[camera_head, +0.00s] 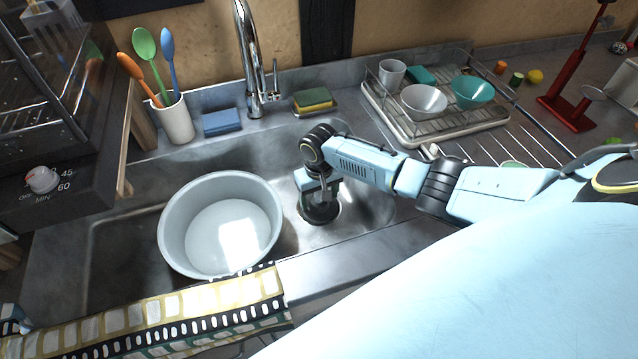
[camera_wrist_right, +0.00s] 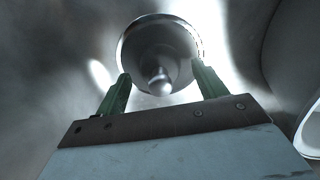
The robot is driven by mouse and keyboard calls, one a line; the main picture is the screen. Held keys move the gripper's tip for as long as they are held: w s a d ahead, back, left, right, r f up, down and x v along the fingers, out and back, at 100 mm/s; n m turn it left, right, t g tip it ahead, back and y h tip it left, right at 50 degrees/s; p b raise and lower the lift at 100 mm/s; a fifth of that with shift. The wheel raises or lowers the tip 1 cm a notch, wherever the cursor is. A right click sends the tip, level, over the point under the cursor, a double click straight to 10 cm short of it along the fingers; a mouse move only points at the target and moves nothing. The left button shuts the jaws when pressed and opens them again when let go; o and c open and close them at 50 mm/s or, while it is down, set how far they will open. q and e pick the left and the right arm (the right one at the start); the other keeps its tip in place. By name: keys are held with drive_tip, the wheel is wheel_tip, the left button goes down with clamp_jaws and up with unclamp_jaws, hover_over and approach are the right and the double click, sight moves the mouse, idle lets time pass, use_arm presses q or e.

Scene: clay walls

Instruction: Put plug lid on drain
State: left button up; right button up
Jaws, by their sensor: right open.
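The plug lid (camera_wrist_right: 160,42) is a round, shiny metal disc with a rounded knob, seen in the right wrist view. My right gripper (camera_wrist_right: 161,74) is open, with one green finger on each side of the knob and a gap to it. In the head view my right gripper (camera_head: 320,208) points down into the sink over the drain area (camera_head: 338,214). The gripper covers most of the drain and lid there. I cannot tell whether the lid is fully seated.
A large grey basin (camera_head: 178,235) stands in the sink (camera_head: 110,235), left of my gripper. The faucet (camera_head: 250,60) rises behind. A dish rack (camera_head: 425,130) with bowls and a cup is at the back right. A patterned towel (camera_head: 170,318) hangs over the front edge.

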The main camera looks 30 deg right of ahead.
use_arm(q)
drive_tip(key=d+r+p, duration=0.4)
drive_tip(key=d, duration=0.1)
drive_tip(key=shift+d+h, duration=0.25)
drive_tip(key=shift+h, duration=0.05)
use_arm(e)
wheel_tip(320, 180, up, 13)
drive_tip(key=shift+r, duration=0.2)
